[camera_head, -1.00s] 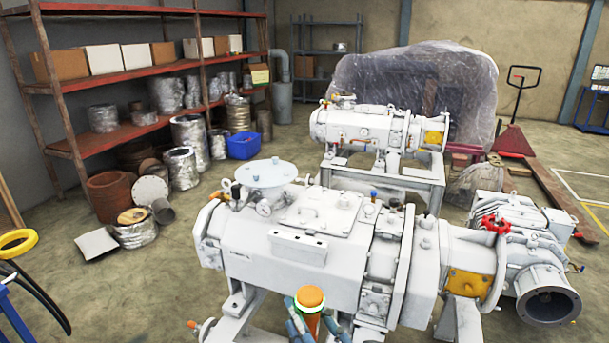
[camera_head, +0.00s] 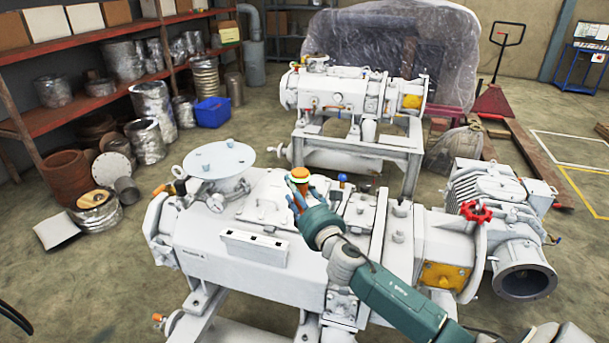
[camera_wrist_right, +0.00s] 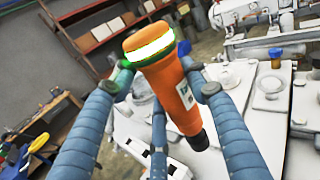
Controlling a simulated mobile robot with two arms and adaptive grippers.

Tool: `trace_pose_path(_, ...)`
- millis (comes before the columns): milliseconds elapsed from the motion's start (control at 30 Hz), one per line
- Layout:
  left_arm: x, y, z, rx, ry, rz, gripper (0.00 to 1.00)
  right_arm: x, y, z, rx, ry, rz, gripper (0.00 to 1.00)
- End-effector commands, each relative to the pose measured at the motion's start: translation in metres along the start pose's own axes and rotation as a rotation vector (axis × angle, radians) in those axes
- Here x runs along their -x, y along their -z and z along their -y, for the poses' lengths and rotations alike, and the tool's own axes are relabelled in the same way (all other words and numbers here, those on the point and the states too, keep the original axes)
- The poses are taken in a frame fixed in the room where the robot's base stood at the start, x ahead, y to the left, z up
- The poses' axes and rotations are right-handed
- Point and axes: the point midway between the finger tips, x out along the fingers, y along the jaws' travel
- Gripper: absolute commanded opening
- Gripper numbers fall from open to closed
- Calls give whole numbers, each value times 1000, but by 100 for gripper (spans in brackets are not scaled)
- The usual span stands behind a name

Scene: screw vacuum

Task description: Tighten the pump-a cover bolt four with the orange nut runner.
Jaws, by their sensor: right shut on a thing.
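My right arm reaches in from the lower right of the head view, and its right gripper (camera_head: 297,194) is above the top cover of the near white pump (camera_head: 210,247). The right gripper is shut on the orange nut runner (camera_wrist_right: 169,88), its fingers around the body in the wrist view. The nut runner has an orange cap with a lit pale band, and its dark lower end points down to the right. The cover (camera_head: 262,197) is partly behind the gripper and tool. I cannot tell which bolt is number four. My left gripper is not in view.
A second white pump (camera_head: 350,95) stands on a frame behind. A flat round flange (camera_head: 218,159) rises at the near pump's left end, and a red handwheel (camera_head: 475,211) sits at its right. Shelves (camera_head: 80,125) with boxes and ducting line the left wall.

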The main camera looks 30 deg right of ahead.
Motion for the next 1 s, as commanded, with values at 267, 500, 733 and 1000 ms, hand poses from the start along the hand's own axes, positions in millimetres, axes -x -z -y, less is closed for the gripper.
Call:
trace_pose_path(267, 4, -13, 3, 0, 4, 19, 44, -28, -17, 35, 6, 42, 2, 0)
trace_pose_path(500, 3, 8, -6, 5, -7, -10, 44, -28, -17, 35, 6, 43, 2, 0)
trace_pose_path(733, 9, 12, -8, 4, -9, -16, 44, -27, -20, 35, 24, 44, 0, 0)
trace_pose_path(1000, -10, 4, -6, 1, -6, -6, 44, -26, 3, 34, 29, 44, 0, 0)
